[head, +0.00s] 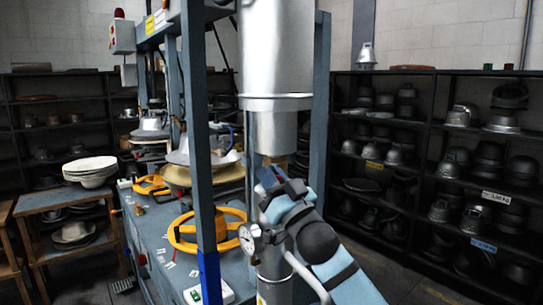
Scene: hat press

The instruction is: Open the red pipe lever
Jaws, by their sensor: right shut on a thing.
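My right gripper (268,180) is at the vertical metal pipe below the big silver cylinder (276,60), in the middle of the head view. Its arm comes up from the lower right. It is shut at the height where the pipe meets the cylinder's lower end. The red pipe lever itself does not show clearly; my gripper and wrist cover that spot. A round pressure gauge (249,238) sits on the pipe below the gripper. My left gripper is not in view.
A blue-grey press frame (197,120) stands just left of the pipe, with a yellow handwheel (207,231) on its bench. Dark shelves with metal hat moulds (439,211) line the right. A wooden table (45,201) with stacked bowls (90,170) stands at the left.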

